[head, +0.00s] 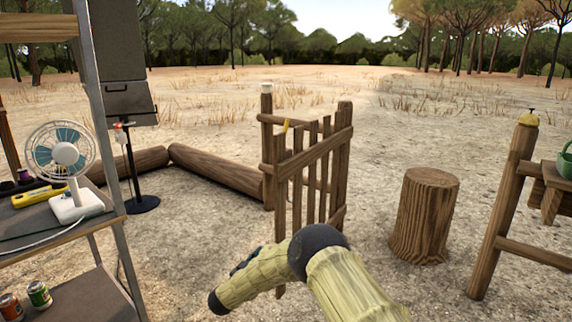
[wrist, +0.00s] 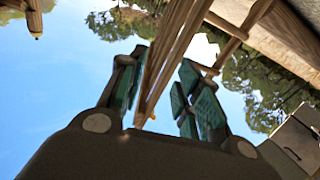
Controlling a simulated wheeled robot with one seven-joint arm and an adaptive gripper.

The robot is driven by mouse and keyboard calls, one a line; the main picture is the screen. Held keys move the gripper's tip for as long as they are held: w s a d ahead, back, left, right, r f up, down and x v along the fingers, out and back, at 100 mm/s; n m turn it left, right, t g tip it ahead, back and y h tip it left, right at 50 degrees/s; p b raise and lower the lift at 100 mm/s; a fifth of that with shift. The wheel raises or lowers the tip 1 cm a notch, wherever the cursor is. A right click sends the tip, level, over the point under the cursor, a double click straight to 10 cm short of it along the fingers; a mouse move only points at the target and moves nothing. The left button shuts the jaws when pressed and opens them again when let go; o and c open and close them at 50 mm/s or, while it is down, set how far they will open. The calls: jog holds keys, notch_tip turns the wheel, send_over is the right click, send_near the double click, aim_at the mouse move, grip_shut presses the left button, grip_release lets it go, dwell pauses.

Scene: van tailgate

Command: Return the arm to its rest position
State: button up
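My arm (head: 345,282), with a pale yellow-green cover and a dark joint, reaches in from the bottom of the head view and bends down to the left, in front of the wooden gate. My gripper (wrist: 163,62) shows in the wrist view with its two teal-padded fingers apart. No object is visibly held; wooden bars show between and beyond the fingers. In the head view the gripper is mostly or wholly hidden by the arm.
The slatted wooden gate (head: 318,165) stands close beyond my arm. A shelf (head: 30,228) with a fan (head: 62,160) and cans is at left. A stump (head: 424,215) and a fence post (head: 502,205) stand right. Sandy ground between gate and stump is clear.

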jog(key=s+d+f+n+g+y, duration=0.2)
jog(key=s+d+f+n+y, duration=0.15)
jog(key=s+d+f, duration=0.55)
jog(key=s+d+f+n+g+y, duration=0.25)
jog(key=s+d+f+y, duration=0.2)
jog(key=s+f, duration=0.75)
jog(key=s+d+f+g+y, duration=0.1)
jog(key=s+d+f+g, duration=0.2)
jog(key=s, duration=0.6)
jog(key=s+d+f+g, duration=0.1)
jog(key=s+d+g, duration=0.1)
jog(key=s+d, duration=0.6)
jog(key=s+d+f+g+y, duration=0.1)
jog(key=s+d+f+g, duration=0.15)
jog(key=s, duration=0.85)
jog(key=s+d+r+m+g, duration=0.1)
jog(key=s+d+r+g, duration=0.15)
jog(key=s, duration=0.65)
jog(key=s+d+r+g, duration=0.2)
jog(key=s+r, duration=0.1)
jog(key=s, duration=0.6)
notch_tip(320, 180, up, 28)
jog(key=w+p, duration=0.1)
jog(key=p, duration=2.7)
jog(key=shift+a+f, duration=0.25)
jog(key=shift+a, duration=0.1)
